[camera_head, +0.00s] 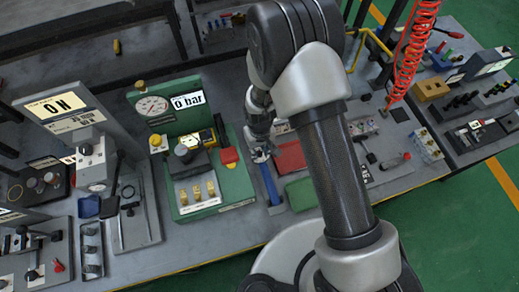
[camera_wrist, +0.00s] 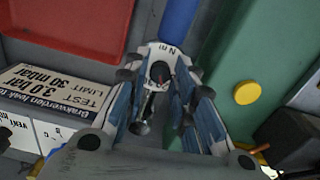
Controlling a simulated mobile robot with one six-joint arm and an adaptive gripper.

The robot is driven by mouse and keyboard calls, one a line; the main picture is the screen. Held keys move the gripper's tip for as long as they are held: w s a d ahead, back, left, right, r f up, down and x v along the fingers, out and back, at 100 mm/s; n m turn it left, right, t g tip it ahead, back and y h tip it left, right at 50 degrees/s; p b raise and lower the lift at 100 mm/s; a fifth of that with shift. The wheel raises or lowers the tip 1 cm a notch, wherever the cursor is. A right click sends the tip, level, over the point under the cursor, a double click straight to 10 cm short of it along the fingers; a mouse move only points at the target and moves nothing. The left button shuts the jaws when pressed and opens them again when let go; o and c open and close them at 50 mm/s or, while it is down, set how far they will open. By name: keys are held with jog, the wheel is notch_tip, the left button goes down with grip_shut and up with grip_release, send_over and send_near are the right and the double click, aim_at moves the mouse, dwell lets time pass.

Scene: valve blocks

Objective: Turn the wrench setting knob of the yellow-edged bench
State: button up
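The wrench (camera_head: 269,183) lies on the yellow-edged bench (camera_head: 222,258), right of the green test unit. Its blue handle (camera_wrist: 180,20) shows at the top of the wrist view, with a grey end marked "N m" (camera_wrist: 173,50) below it. A small dark knob-like part (camera_wrist: 160,73) with a red mark sits below that lettering. My gripper (camera_head: 262,150) is low over the wrench's far end. In the wrist view my gripper (camera_wrist: 162,82) has its fingers apart, one on each side of the dark part. I cannot tell whether they touch it.
A green test unit (camera_head: 213,170) with a gauge and "0 bar" display stands left of the wrench. A red tray (camera_head: 290,157) lies close on the right, with a green one (camera_head: 301,194) nearer. A red coiled hose (camera_head: 412,50) hangs farther right.

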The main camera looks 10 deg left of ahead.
aim_at(260, 153)
grip_shut()
jog(key=shift+n+b, duration=0.55)
jog(key=shift+n, duration=0.75)
jog(key=shift+o, duration=2.3)
grip_release()
notch_tip(260, 153, up, 12)
